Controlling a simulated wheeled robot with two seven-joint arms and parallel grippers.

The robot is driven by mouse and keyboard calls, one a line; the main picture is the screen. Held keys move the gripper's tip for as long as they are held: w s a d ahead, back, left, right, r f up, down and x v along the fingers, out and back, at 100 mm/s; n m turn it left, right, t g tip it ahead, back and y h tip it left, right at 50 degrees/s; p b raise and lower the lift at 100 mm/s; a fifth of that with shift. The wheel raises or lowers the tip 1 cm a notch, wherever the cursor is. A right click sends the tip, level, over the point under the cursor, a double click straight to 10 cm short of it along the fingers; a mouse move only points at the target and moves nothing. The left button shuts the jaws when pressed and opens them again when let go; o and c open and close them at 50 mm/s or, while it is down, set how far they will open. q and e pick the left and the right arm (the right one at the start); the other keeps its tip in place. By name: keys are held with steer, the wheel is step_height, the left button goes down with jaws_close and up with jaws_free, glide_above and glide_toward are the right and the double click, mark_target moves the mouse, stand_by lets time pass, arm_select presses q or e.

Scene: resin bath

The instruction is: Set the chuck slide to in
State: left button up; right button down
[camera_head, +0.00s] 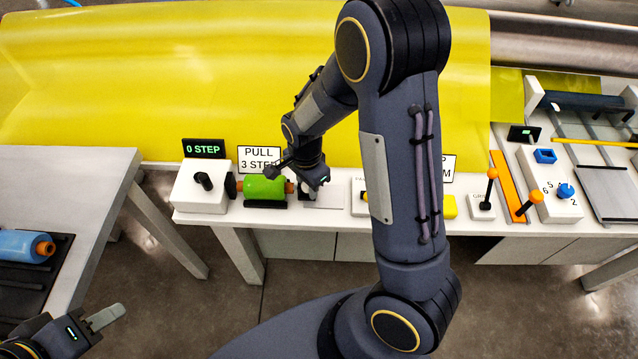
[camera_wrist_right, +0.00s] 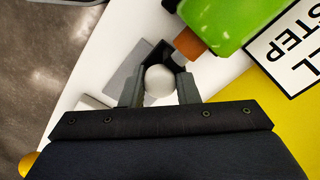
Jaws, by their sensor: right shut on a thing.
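The chuck slide shows in the right wrist view as a dark block with a round white knob (camera_wrist_right: 158,85). My right gripper (camera_wrist_right: 160,92) is shut on the knob, one finger on each side. The dark block is close to the orange core end (camera_wrist_right: 188,43) of a green roll (camera_wrist_right: 222,18); whether they touch I cannot tell. In the head view my right gripper (camera_head: 312,182) is at the right end of the green roll (camera_head: 264,188) and hides most of the slide. My left gripper (camera_head: 100,318) is at the lower left, away from the bench; only one finger shows clearly.
A white box with a black knob (camera_head: 203,181) and a "0 STEP" display (camera_head: 203,149) stand left of the roll. A "PULL 3 STEP" sign (camera_head: 259,158) is behind it. A blue roll (camera_head: 25,246) lies on the left table. Orange-knobbed levers (camera_head: 492,173) stand right.

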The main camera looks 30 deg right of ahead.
steer(key=shift+w+a, duration=0.15)
steer(key=c, duration=1.6)
jaws_free()
steer(key=o, duration=0.5)
steer(key=shift+a, duration=0.15)
step_height(320, 180, up, 8)
steer(key=shift+f+p, duration=0.2)
steer(key=shift+p, duration=0.2)
steer(key=shift+r, duration=0.15)
